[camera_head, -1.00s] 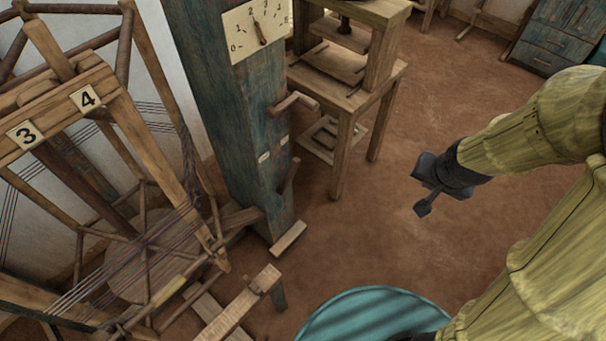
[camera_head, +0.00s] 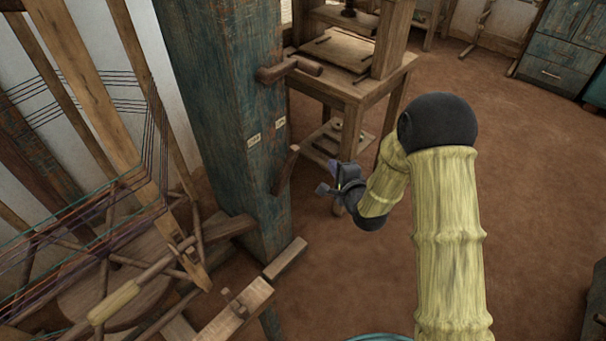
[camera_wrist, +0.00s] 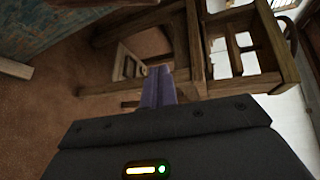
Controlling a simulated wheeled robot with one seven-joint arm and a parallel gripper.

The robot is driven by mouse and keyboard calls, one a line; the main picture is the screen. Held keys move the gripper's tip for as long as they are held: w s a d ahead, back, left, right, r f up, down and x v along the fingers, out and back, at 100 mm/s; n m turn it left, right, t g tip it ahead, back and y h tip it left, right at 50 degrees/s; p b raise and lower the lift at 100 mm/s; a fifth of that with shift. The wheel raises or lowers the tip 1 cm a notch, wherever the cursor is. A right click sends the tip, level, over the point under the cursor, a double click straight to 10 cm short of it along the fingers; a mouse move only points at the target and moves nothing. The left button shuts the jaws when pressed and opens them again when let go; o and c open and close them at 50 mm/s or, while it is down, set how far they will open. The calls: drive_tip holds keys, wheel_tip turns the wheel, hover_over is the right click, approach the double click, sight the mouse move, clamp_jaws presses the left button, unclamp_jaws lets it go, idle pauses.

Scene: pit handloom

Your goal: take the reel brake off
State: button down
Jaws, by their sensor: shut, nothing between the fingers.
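A blue-green wooden post (camera_head: 222,130) stands left of my gripper (camera_head: 328,180). A short wooden lever (camera_head: 286,170) sticks out low on the post and leans up to the right. A thicker wooden handle (camera_head: 290,70) sticks out higher up. Two small pale plates (camera_head: 254,140) sit between them; their writing is too small to read. I cannot tell for sure which lever is the reel brake. My gripper is shut and empty, just right of the lower lever and apart from it in the picture. Its purple fingers show together in the wrist view (camera_wrist: 158,88).
A wooden reel frame with coloured threads (camera_head: 90,225) fills the left, with a yellow-gripped rod (camera_head: 115,302) below. A wooden stand (camera_head: 350,85) is behind my gripper. A low wooden beam (camera_head: 235,312) lies at the bottom. The brown floor (camera_head: 540,170) at right is clear.

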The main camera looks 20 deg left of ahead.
sight(285, 173)
drive_tip(key=f, duration=0.1)
drive_tip(key=a+f+y, duration=0.1)
drive_tip(key=a+f+m+b, duration=0.1)
drive_tip(key=shift+s+a, duration=0.1)
drive_tip(key=shift+s, duration=0.15)
drive_tip(key=shift+a, duration=0.1)
drive_tip(key=b+x, duration=0.2)
drive_tip(key=x, duration=0.8)
drive_tip(key=s, duration=0.1)
drive_tip(key=s+a+r, duration=0.1)
drive_tip(key=s+a, duration=0.1)
drive_tip(key=shift+s+r+b, duration=0.1)
drive_tip(key=shift+r+b, duration=0.25)
drive_tip(key=shift+b, duration=0.05)
